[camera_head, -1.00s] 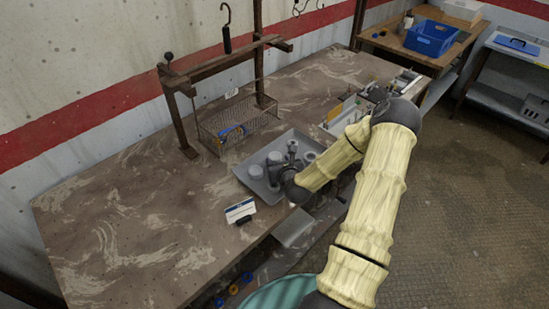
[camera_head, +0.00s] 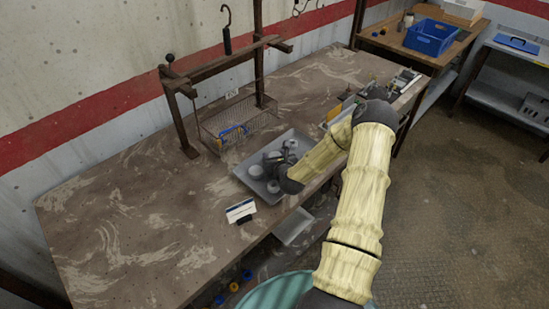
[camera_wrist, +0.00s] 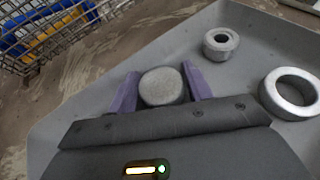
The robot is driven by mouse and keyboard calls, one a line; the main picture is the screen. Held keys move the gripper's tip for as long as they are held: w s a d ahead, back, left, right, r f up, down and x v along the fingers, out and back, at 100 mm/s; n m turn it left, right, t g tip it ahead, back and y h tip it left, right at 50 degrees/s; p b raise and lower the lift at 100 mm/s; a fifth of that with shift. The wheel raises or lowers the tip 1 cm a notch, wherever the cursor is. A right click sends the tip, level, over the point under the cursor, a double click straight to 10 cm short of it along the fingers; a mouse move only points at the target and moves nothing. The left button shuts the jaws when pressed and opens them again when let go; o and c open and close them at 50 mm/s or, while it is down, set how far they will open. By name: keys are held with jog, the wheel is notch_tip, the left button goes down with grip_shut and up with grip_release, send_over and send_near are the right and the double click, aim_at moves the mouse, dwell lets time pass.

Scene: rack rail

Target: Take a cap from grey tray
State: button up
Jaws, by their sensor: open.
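The grey tray (camera_head: 246,178) lies on the workbench, partly hidden behind my gripper and arm. In the wrist view its floor and rim (camera_wrist: 150,55) show around my gripper. A round grey cap (camera_wrist: 162,86) sits between the two purple fingers of my gripper (camera_wrist: 160,88). The fingers are open, one on each side of the cap; whether they touch it I cannot tell. A small ring-shaped grey piece (camera_wrist: 220,42) and a larger ring (camera_wrist: 291,93) lie in the tray to the right. In the head view my gripper (camera_head: 272,162) is over the tray.
A wire basket (camera_head: 235,125) with blue and yellow items stands behind the tray. A white card on a stand (camera_head: 240,210) is in front at left. The bench's left part is clear.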

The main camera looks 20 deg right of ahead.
jog(key=c, duration=0.6)
notch_tip(320, 180, up, 10)
jog(key=shift+r+b, duration=0.1)
jog(key=shift+b, duration=0.45)
